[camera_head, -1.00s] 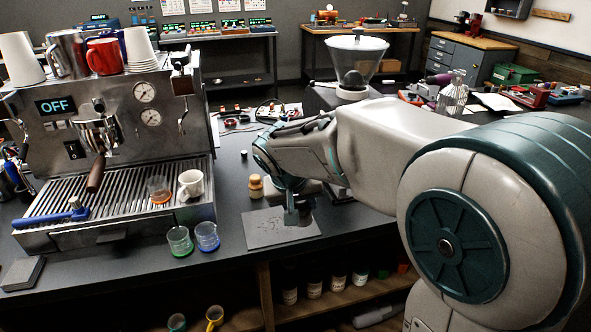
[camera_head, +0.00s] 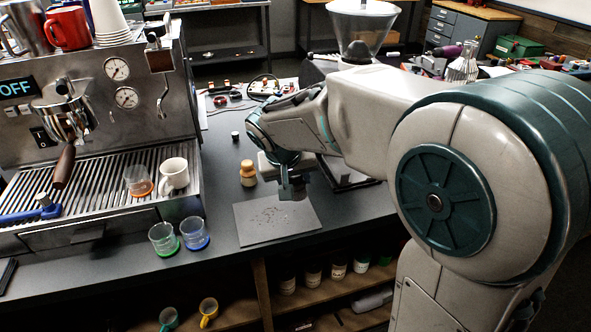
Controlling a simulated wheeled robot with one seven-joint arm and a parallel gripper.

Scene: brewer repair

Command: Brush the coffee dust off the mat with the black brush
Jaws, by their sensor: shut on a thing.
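The mat (camera_head: 246,234) is a flat dark grey sheet on the counter, right of the coffee machine. The coffee dust (camera_head: 270,215) shows as small dark specks scattered around the middle of the mat. My gripper (camera_head: 291,189) points down above the mat's back edge. It is shut on a small dark thing, which I take for the black brush; the arm and fingers hide most of it. I cannot tell whether its bristles touch the mat.
A wooden-topped jar (camera_head: 248,174) stands close left of my gripper. Two glasses, green-based (camera_head: 164,240) and blue-based (camera_head: 194,234), stand left of the mat before the coffee machine (camera_head: 95,120). The counter's front edge runs just below the mat.

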